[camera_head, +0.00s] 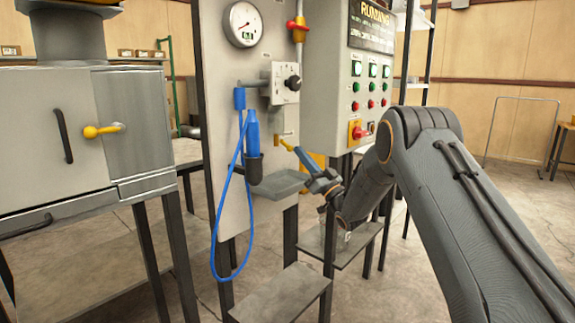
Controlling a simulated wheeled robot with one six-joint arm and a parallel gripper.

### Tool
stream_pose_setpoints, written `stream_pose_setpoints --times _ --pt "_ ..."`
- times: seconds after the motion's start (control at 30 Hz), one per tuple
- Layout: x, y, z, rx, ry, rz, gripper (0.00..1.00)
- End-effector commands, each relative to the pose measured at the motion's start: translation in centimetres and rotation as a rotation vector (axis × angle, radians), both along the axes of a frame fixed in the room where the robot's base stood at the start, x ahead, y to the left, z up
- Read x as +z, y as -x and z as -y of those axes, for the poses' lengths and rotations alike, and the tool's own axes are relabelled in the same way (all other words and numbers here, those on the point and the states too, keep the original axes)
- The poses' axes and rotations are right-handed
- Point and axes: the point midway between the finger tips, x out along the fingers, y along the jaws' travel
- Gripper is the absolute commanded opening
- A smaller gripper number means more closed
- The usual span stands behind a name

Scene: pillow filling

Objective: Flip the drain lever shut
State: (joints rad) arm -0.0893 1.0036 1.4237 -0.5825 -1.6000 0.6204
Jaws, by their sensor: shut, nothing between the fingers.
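A small yellow lever (287,145) sits on the grey panel above a grey drip tray (278,184); I take it to be the drain lever. Its handle slants down to the right from a small fitting. My gripper (299,153) reaches in from the right, with its slim blue end at the lever's lower right. It is shut and appears empty. The tip is at or very near the lever's end; I cannot tell whether they touch. My arm's links fill the right side of the view.
A blue nozzle (252,134) with a looping blue hose (216,235) hangs left of the lever. A control box (348,90) with buttons stands to the right. A grey cabinet (85,135) with a yellow handle stands at the left. Low metal steps (282,293) lie below.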

Motion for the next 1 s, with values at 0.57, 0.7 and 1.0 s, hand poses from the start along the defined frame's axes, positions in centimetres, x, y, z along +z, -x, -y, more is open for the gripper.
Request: stream_pose_setpoints --times 0.57,0.7,1.0 --pt "0.0 0.1 -1.1 0.013 0.008 -0.002 0.00" --pt "0.0 0.2 -1.1 0.013 0.008 -0.002 0.00" --pt "-1.6 1.5 1.1 0.008 0.003 -0.003 0.00"
